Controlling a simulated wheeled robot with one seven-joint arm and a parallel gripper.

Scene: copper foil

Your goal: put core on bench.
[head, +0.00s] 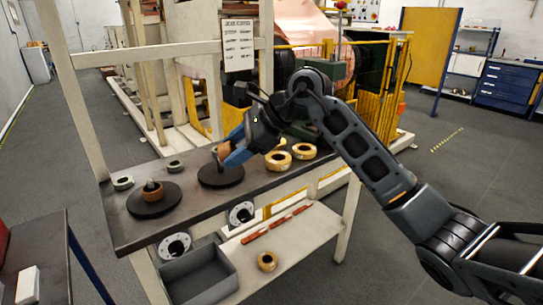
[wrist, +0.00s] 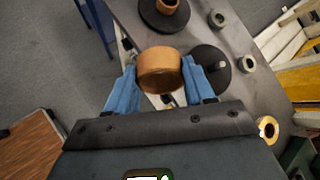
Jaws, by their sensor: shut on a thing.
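My gripper (head: 232,154) is shut on a brown cardboard core (wrist: 158,72), with one blue finger on each side of it in the wrist view. In the head view the held core (head: 224,150) is partly hidden by the fingers. It appears above the right black disc (head: 221,177), whose post shows beside the core in the wrist view; any contact cannot be told. The dark-topped bench (head: 190,214) runs below. Another brown core (head: 153,191) sits on the left black disc (head: 152,207).
Tan rolls (head: 304,151) stand at the bench's right end. A grey bin (head: 199,277), a red bar (head: 276,222) and a tan roll (head: 267,262) are on the lower shelf. A white upright frame (head: 76,92) rises behind.

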